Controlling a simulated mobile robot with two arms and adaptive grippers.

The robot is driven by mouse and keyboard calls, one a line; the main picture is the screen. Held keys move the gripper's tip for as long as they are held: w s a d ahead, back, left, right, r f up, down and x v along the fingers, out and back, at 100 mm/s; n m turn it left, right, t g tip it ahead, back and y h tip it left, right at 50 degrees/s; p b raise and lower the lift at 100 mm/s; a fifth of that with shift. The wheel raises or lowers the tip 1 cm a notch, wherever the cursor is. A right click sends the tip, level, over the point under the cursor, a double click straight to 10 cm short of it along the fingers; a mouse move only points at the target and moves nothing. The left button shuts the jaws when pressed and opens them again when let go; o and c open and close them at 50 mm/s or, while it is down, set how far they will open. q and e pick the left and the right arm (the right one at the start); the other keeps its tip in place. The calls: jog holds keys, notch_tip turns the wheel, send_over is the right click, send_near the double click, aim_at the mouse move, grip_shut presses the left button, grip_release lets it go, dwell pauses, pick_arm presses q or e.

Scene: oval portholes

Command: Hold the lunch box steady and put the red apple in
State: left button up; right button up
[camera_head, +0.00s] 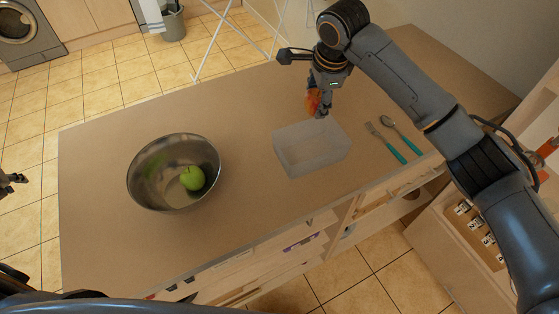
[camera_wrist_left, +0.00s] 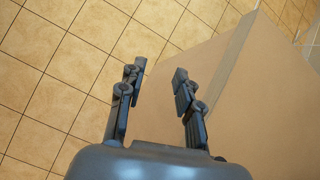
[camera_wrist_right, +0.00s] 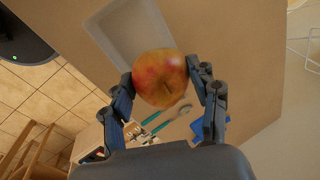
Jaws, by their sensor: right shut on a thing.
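My right gripper (camera_head: 319,104) is shut on a red apple (camera_head: 312,101) with yellowish patches. It holds the apple in the air near the back edge of the lunch box (camera_head: 308,167), a pale, open rectangular box on the table. In the right wrist view the apple (camera_wrist_right: 160,77) sits between the fingers, overlapping part of the lunch box (camera_wrist_right: 117,22). My left gripper (camera_wrist_left: 155,90) is open and empty near the table's edge, above floor and tabletop in its own view. In the head view it (camera_head: 14,178) shows only partly at the left edge, away from the box.
A metal bowl (camera_head: 145,178) with a green apple (camera_head: 192,178) stands left of the box on the table (camera_head: 235,235). A fork (camera_head: 385,142) and a spoon (camera_head: 400,135) with teal handles lie to its right. The tabletop between bowl and box is clear.

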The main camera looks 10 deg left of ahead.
pick_arm(q)
jog(key=w+d+r+t, duration=0.3)
jog(key=w+r+t, duration=0.1)
jog(key=w+r, duration=0.85)
jog(key=w+d+r+t, duration=0.4)
jog(key=w+r, duration=0.5)
jog(key=r, duration=0.7)
jog(key=w+d+r+m+t+h, duration=0.15)
jog(key=d+r+t, duration=0.4)
jog(key=r, duration=0.85)
jog(key=d+r+m+t+h, duration=0.1)
jog(key=d+r+t+h, duration=0.15)
jog(key=d+r, duration=0.95)
jog(key=w+d+f+m+g+h, duration=0.25)
jog(key=d+f, duration=0.35)
jog(key=f, duration=0.3)
jog(key=w+d+f+m+g+h, duration=0.2)
jog(key=w+d+f+m+h, duration=0.15)
jog(key=d+f, duration=0.4)
jog(key=m+g+h, duration=0.6)
jog(key=m+g, duration=0.3)
jog(key=m, duration=0.5)
send_near(326, 157)
jog(key=x, duration=0.7)
jog(key=shift+w+d, duration=0.1)
jog(key=shift+d, duration=0.05)
